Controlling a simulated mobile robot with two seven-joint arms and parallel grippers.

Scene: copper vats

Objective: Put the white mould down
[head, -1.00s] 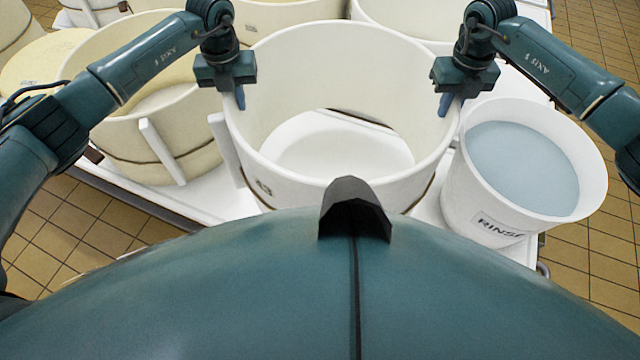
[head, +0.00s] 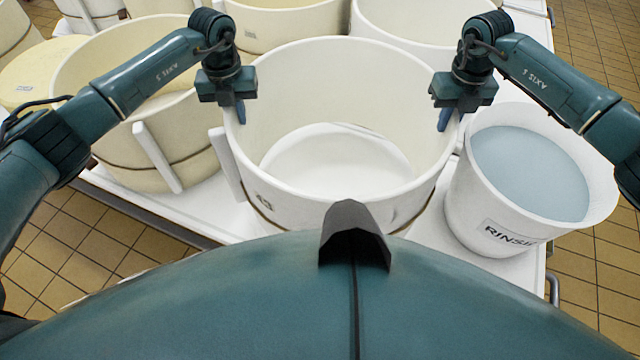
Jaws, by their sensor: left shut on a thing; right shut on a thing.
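The white mould (head: 340,85) is a large open hoop in the middle of the head view, upright and roughly level. Its front wall carries a dark number and a thin dark band. My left gripper (head: 240,110) is shut on the left side of its rim, and my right gripper (head: 444,117) is shut on the right side. Through the open hoop I see a white surface below. The lowest front edge is hidden behind my own body, so I cannot tell whether the mould touches the white table (head: 425,238).
A white bucket marked RINSE (head: 470,215), full of bluish liquid, stands close on the right. A cream mould (head: 170,135) with a wooden-looking band stands close on the left. More moulds stand behind. Tiled floor (head: 75,225) lies beyond the table edge.

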